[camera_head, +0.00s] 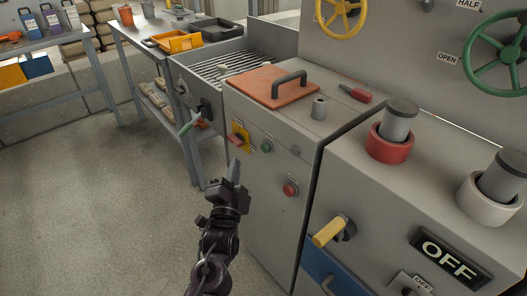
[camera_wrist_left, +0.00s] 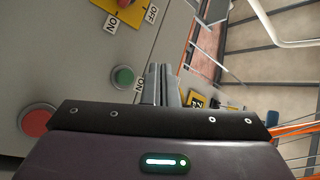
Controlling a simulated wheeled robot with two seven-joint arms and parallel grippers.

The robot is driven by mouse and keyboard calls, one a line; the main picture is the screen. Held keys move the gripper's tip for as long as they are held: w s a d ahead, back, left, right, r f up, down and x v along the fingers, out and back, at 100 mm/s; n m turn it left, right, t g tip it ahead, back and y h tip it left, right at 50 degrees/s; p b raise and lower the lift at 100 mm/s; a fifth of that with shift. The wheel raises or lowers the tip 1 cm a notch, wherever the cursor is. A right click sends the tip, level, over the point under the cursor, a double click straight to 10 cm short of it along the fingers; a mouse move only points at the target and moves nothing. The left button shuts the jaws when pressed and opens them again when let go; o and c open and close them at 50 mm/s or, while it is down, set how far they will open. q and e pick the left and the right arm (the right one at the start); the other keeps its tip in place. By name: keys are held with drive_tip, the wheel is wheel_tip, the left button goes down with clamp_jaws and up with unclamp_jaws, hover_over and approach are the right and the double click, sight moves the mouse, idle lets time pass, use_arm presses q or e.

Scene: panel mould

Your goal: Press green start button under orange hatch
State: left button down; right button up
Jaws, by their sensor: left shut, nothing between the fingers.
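The orange hatch (camera_head: 268,84) with its dark handle (camera_head: 289,83) lies flat on top of the grey cabinet in the head view. The green button (camera_head: 267,145) is on the cabinet's front below it, and also shows in the left wrist view (camera_wrist_left: 122,77) beside a small label. My left gripper (camera_head: 235,172) is shut and empty, fingers pointing up, in front of the cabinet. In the head picture its tips are below and left of the green button. In the wrist view the fingertips (camera_wrist_left: 161,84) show just right of the button; contact cannot be told. My right gripper is out of view.
A red button (camera_head: 290,189) sits lower on the same front, and a red-and-yellow switch (camera_head: 238,137) is left of the green one. A yellow handle (camera_head: 330,231) sticks out at the right. The floor (camera_head: 100,200) at the left is clear.

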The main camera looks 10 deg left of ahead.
sight(265, 148)
use_arm(q)
drive_tip(key=w+d+b, duration=0.2)
drive_tip(key=w+d, duration=0.2)
drive_tip(key=w, duration=0.1)
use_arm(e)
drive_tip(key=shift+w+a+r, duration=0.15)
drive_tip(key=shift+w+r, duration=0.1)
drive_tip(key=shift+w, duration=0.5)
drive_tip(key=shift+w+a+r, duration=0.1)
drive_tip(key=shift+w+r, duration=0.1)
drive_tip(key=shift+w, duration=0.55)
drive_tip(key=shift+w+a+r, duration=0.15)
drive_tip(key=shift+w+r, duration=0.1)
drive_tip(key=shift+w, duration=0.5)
use_arm(q)
drive_tip(key=shift+w+d, duration=0.25)
drive_tip(key=shift+w, duration=0.1)
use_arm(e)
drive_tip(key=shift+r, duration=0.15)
